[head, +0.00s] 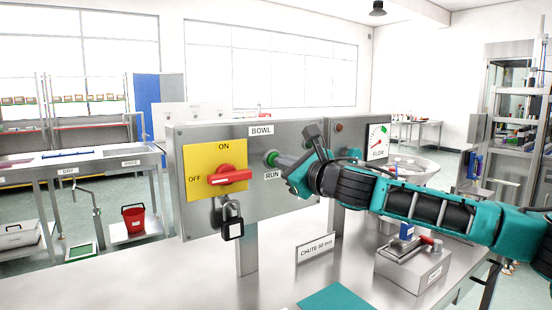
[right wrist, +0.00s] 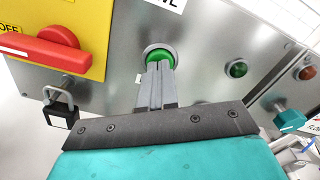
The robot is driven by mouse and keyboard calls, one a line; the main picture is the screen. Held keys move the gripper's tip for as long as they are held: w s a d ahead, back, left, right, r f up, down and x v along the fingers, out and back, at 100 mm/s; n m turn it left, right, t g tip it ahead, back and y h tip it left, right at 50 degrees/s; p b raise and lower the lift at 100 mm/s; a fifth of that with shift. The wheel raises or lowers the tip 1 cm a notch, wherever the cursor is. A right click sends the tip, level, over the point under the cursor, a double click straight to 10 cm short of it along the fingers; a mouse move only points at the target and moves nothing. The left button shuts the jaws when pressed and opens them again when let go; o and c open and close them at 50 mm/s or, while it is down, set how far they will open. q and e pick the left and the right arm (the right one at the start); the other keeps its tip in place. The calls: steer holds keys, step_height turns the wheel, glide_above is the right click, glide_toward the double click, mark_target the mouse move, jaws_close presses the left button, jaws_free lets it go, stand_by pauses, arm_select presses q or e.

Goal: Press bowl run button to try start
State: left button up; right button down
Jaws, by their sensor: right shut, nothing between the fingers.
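The green bowl run button (head: 271,158) sits on a grey metal panel under the BOWL label (head: 261,131), with the RUN label (head: 272,175) just below. It also shows in the right wrist view (right wrist: 160,53). My right gripper (head: 281,162) is shut and empty, its fingertips (right wrist: 158,68) right in front of the button, overlapping its lower part. I cannot tell whether they touch it. A red rotary switch (head: 228,176) on a yellow plate lies near horizontal, its white mark toward OFF. A padlock (head: 232,222) hangs below it. My left gripper is not in view.
Another green button (right wrist: 237,69) and a teal knob (right wrist: 290,120) are to the right in the right wrist view. A FLOW gauge (head: 378,142), a CHUTE sign (head: 316,247) and a metal box with a red-ended lever (head: 413,265) are around my right arm.

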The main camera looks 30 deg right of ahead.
stand_by(0.3)
steer(key=shift+w+p, duration=0.4)
steer(key=shift+w, duration=0.05)
stand_by(0.4)
steer(key=shift+w, duration=0.1)
steer(key=s, duration=0.5)
steer(key=shift+s+d, duration=0.15)
steer(key=shift+s, duration=0.05)
stand_by(0.6)
stand_by(0.7)
